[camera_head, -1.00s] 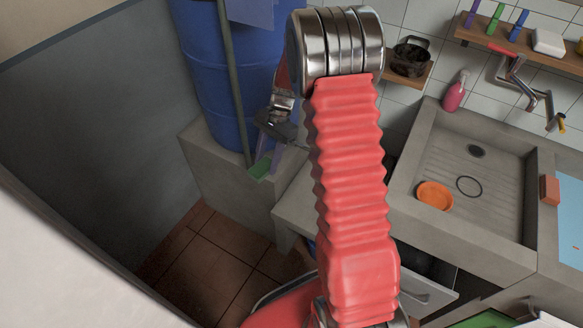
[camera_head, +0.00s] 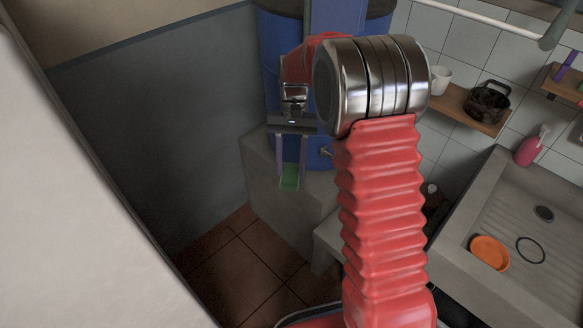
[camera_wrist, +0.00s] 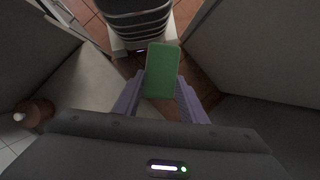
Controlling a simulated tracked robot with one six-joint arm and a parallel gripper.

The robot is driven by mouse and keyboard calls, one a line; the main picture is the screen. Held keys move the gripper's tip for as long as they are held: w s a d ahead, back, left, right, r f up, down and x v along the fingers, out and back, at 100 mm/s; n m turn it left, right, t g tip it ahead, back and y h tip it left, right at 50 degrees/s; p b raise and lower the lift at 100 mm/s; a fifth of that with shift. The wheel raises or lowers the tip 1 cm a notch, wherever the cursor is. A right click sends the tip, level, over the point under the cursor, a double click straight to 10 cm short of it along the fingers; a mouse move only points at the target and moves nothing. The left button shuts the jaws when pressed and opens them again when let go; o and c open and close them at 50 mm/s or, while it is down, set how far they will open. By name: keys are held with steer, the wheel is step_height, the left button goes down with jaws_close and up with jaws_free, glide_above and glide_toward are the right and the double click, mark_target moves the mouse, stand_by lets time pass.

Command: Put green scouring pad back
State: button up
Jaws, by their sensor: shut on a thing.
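The green scouring pad (camera_head: 290,177) is between the fingertips of my gripper (camera_head: 291,172) in the head view, left of my red arm. In the wrist view the pad (camera_wrist: 162,70) lies flat between the two purple-grey fingers, and my gripper (camera_wrist: 162,92) is shut on it. The pad is held in front of the blue barrel (camera_head: 318,150) and the grey ledge under it. Whether it touches the ledge I cannot tell.
A concrete sink (camera_head: 540,190) holding an orange bowl (camera_head: 489,253) stands at the right. A wooden shelf (camera_head: 455,101) carries a mug (camera_head: 440,79) and a dark pot (camera_head: 487,101). The tiled floor (camera_head: 240,275) at lower left is clear.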

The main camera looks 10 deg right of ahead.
steer(key=shift+w+d+f+n+h, duration=0.15)
steer(key=shift+w+n+h, duration=0.1)
steer(key=shift+w+n, duration=0.35)
steer(key=shift+w+d+f+n+h, duration=0.2)
steer(key=shift+w+n, duration=0.2)
steer(key=shift+n, duration=0.25)
steer(key=shift+w+d+f+n+h, duration=0.15)
steer(key=shift+w+n+h, duration=0.1)
steer(key=shift+w+n, duration=0.35)
steer(key=shift+s, duration=0.15)
